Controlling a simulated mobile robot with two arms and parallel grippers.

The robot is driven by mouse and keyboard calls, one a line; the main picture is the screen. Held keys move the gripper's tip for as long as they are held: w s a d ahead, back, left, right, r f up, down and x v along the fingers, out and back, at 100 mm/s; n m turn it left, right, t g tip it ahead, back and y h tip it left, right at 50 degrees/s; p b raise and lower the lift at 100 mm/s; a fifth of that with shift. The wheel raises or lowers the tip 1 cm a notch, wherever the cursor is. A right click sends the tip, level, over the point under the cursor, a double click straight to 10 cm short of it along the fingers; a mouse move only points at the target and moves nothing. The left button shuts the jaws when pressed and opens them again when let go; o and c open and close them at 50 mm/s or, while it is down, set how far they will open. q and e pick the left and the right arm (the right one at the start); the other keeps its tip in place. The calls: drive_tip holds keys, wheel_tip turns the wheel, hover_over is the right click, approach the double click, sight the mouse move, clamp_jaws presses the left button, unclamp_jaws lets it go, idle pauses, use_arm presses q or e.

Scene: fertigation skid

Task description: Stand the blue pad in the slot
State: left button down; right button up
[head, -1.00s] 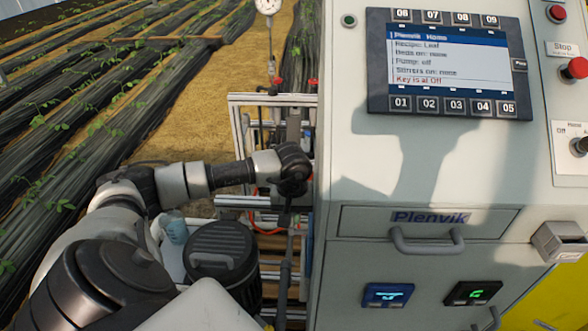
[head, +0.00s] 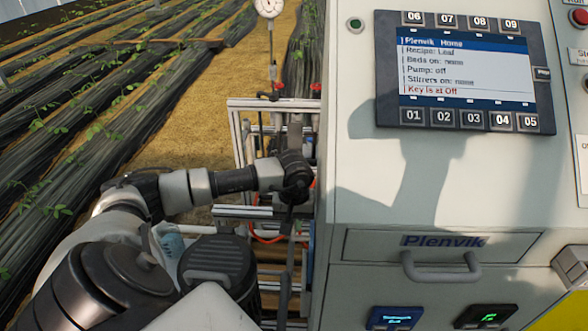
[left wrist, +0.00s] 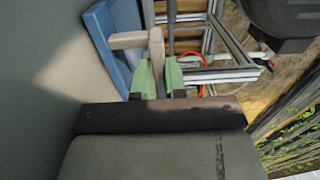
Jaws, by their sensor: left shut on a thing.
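The blue pad (left wrist: 103,30) shows in the left wrist view as a flat blue piece close to the grey cabinet side. A pale bar (left wrist: 128,41) runs from it to a pale handle (left wrist: 156,48). My left gripper (left wrist: 158,80) has green fingertips shut on this handle, and the bar appears joined to the pad. In the head view my left wrist (head: 293,172) is beside the cabinet's left side, and the fingers and pad are mostly hidden there. I cannot make out the slot in either view. My right gripper is not in view.
The cabinet (head: 375,175) with its screen (head: 466,70) and drawer handle (head: 440,268) fills the right. A metal frame (head: 236,104) with pipes stands behind my wrist. A dark lidded drum (head: 218,262) stands near my left forearm. Plant rows lie beyond.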

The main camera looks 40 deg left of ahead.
use_arm(q)
wheel_tip(320, 180, down, 18)
drive_tip(key=b, duration=1.3)
drive_tip(key=shift+f, duration=0.15)
idle(0.9)
idle(0.4)
drive_tip(key=c, duration=1.1)
unclamp_jaws()
wheel_tip(320, 180, up, 11)
drive_tip(key=shift+f, duration=0.1)
drive_tip(key=shift+f, duration=0.1)
